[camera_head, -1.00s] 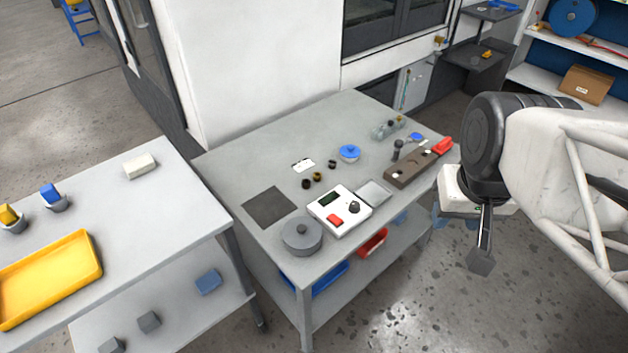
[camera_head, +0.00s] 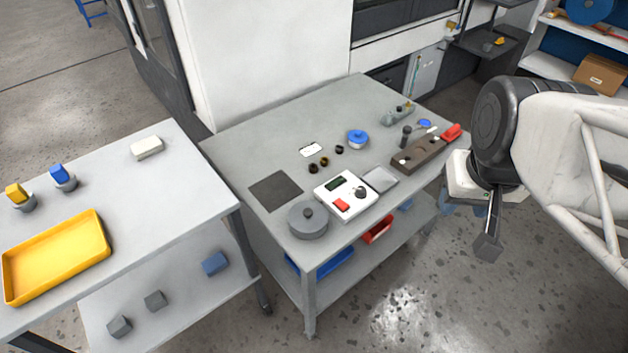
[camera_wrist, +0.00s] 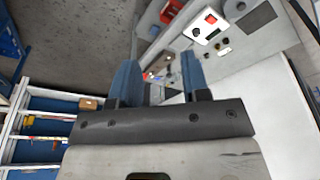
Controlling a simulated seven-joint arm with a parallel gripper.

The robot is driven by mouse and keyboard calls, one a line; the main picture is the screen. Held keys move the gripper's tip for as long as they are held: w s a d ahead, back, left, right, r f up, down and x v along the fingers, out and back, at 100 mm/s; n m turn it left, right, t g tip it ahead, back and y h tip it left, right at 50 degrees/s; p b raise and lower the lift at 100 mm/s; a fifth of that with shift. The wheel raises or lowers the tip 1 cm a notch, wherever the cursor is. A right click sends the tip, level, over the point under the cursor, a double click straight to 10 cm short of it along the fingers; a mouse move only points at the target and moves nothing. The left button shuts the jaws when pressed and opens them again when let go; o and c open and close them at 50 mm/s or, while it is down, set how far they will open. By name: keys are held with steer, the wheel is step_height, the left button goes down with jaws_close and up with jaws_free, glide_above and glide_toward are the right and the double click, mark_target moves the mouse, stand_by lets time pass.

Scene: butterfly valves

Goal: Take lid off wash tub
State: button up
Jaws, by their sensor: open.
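A round grey tub with a flat grey lid and a small knob (camera_head: 307,212) stands upright at the near left corner of the middle table. The lid sits on it. A smaller round container with a blue top (camera_head: 357,138) stands farther back on the same table; I cannot tell for sure which of the two is the wash tub. My gripper (camera_head: 487,247) hangs right of the table, well apart from both and pointing down. In the wrist view its two blue fingers (camera_wrist: 160,80) are spread with nothing held between them.
A white control box with a red button (camera_head: 346,195) stands right beside the grey tub. A dark mat (camera_head: 276,191) lies behind the tub. A brown block (camera_head: 418,156) is at the table's right edge. A side table (camera_head: 150,215) holds a yellow tray (camera_head: 103,255).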

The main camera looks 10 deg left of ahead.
steer(key=o, duration=0.3)
steer(key=shift+o, duration=0.2)
